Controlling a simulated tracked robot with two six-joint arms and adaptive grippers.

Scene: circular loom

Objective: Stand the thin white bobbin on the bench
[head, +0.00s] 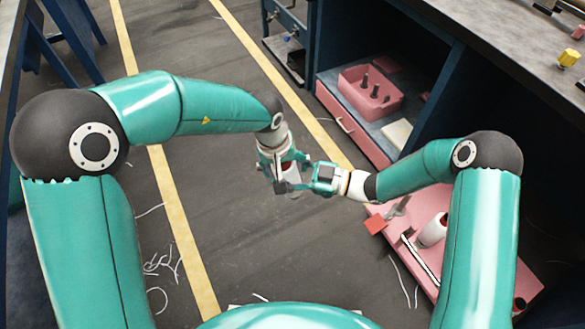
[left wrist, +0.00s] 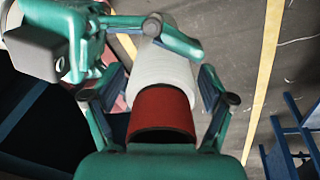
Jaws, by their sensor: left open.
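A white bobbin with a red end (left wrist: 162,75) is held in the air between my two grippers. In the head view only a small part of it (head: 291,171) shows, the rest hidden by fingers. My left gripper (head: 287,180) is open, with its fingers on either side of the bobbin's red end (left wrist: 160,105). My right gripper (head: 308,177) meets it from the right, and one of its fingers lies across the bobbin's white part in the left wrist view; it seems shut on the bobbin. The grey bench top (head: 480,28) is at the upper right.
A pink tray (head: 470,255) at the lower right holds another white bobbin (head: 433,231). A pink box (head: 370,95) with dark pegs sits on a shelf under the bench. A yellow item (head: 568,58) stands on the bench. White thread bits lie on the floor.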

